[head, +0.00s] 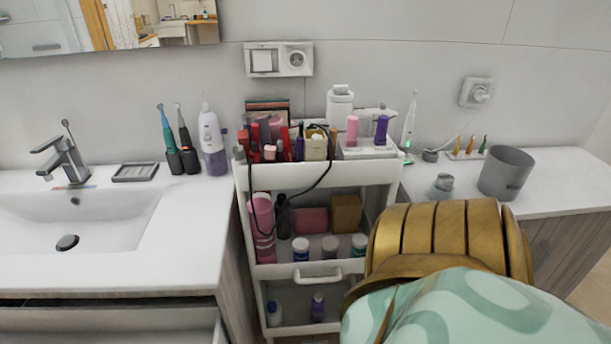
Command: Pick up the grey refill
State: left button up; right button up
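I cannot pick out the grey refill with certainty. A small grey rounded container (443,184) stands on the right white counter, left of a larger grey cup (505,172). A small grey item (240,153) also shows at the left end of the cart's top shelf, too small to identify. The white cosmetics cart (315,175) stands between the two counters, with crowded bottles and tubes on top. Neither of my grippers is in view.
A large gold ribbed form with a mint-patterned covering fills the lower right and hides part of the cart; I cannot tell what it is. Electric toothbrushes (169,145) stand by the sink (80,215) at left. The left counter's front is clear.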

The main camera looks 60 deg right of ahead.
aim_at(444, 181)
jog(key=k+l+z, duration=0.1)
jog(key=k+z, duration=0.15)
jog(key=k+l+z, duration=0.25)
jog(key=k+z, duration=0.1)
jog(key=z, duration=1.9)
